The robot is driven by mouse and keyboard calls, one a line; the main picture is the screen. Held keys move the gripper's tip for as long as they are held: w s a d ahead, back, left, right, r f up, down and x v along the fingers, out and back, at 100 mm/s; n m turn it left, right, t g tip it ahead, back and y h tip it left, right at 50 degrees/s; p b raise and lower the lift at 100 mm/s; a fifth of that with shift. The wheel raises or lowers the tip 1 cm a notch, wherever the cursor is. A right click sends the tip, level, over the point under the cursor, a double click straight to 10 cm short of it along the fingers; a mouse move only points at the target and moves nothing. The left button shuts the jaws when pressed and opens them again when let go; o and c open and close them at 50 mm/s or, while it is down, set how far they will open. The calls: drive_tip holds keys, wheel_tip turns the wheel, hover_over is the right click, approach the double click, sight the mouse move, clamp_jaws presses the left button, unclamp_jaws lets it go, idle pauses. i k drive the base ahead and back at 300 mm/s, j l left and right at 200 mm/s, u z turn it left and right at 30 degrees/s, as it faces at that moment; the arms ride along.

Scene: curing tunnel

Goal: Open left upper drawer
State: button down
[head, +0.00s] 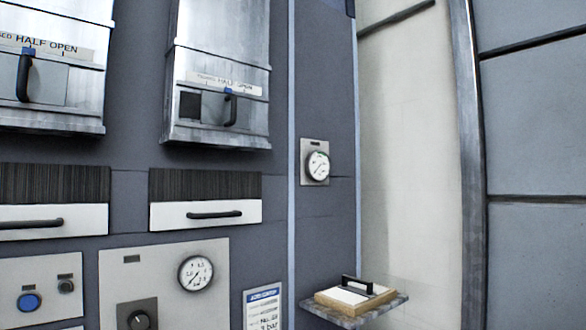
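Two drawers show side by side in the head view, each with a dark ribbed upper band, a white front and a black bar handle. The left drawer (75,218) is cut off by the left picture edge; its handle (30,224) runs along the white front. The right drawer (167,216) has its handle (214,214) in the middle of its front. Both look shut. I cannot tell from this view alone whether the left one is the left upper drawer. My gripper is not in view.
Two metal hatches marked "HALF OPEN" hang above the drawers, the left hatch (70,105) and the right hatch (218,55). Below are a gauge panel (165,270) and a button panel (45,272). A small shelf (375,314) with a handled block (356,295) juts out at right.

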sight(21, 222)
drive_tip(key=u, duration=1.35)
drive_tip(key=i+l+u, duration=0.1)
drive_tip(key=u, duration=0.2)
drive_tip(key=i+l+u, duration=0.1)
drive_tip(key=l, duration=0.25)
drive_tip(key=i, duration=0.1)
